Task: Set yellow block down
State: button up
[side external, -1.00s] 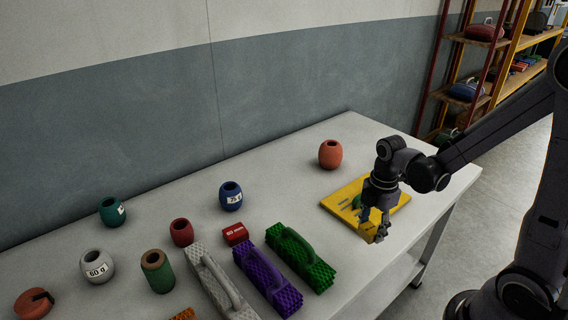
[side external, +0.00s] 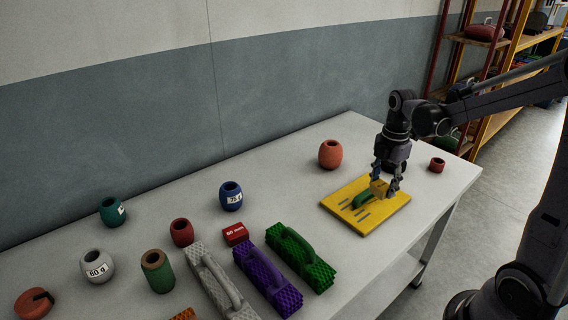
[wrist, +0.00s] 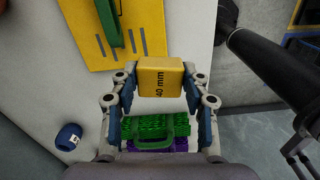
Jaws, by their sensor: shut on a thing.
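The yellow block (side external: 379,188), marked "40 mm" in the wrist view (wrist: 160,83), is between the fingers of my gripper (side external: 385,185). In the wrist view, both fingers (wrist: 160,95) close on its sides. In the side view the block is over the back right part of a yellow board (side external: 385,212) on the table. I cannot tell whether it is clear of the board. The board has a green handle (side external: 362,199) and dark slots, and also shows in the wrist view (wrist: 80,38).
Green (side external: 300,260) and purple (side external: 267,280) ridged handled blocks lie in front. Several floats stand further left.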

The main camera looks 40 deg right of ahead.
jog(key=w, duration=1)
jog(key=n, duration=0.2)
send_over(284, 199)
notch_tip(284, 199, down, 8)
jog(key=shift+s+f, duration=0.1)
jog(key=shift+f, duration=2.1)
jog(key=shift+f, duration=0.15)
jog(key=o, duration=1.2)
jog(key=shift+c, duration=0.2)
